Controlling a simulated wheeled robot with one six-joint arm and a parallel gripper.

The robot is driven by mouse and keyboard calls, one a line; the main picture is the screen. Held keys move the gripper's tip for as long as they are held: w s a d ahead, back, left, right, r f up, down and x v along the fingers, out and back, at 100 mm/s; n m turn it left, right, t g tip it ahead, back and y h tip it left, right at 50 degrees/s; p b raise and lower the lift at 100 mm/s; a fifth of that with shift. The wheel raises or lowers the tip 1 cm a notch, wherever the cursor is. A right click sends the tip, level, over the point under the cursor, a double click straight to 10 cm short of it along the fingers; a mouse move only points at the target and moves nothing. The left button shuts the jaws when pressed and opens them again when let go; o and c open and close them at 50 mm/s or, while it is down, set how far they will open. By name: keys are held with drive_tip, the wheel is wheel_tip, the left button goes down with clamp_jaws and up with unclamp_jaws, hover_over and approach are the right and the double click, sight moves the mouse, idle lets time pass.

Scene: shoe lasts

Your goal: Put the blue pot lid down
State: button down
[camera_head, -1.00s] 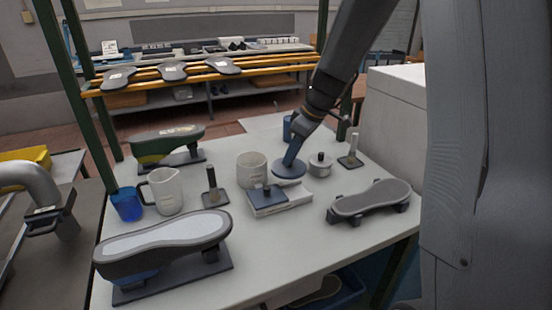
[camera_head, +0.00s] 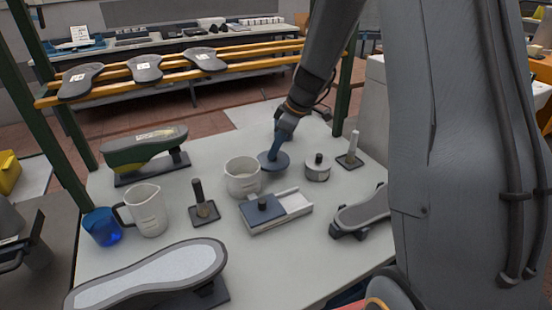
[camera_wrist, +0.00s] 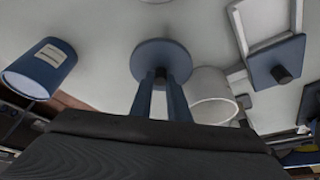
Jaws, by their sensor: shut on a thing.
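A white mug (camera_head: 242,178) stands close left of the lid. A dark blue cup (camera_wrist: 38,72) shows in the wrist view.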

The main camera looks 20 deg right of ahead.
sight(276, 158)
drive_tip(key=shift+d+f+p, duration=0.1)
drive_tip(key=shift+f+p, duration=0.35)
drive_tip(key=shift+f, duration=1.6)
drive_tip(key=shift+f, duration=0.15)
drive_tip(key=c, duration=1.7)
unclamp_jaws()
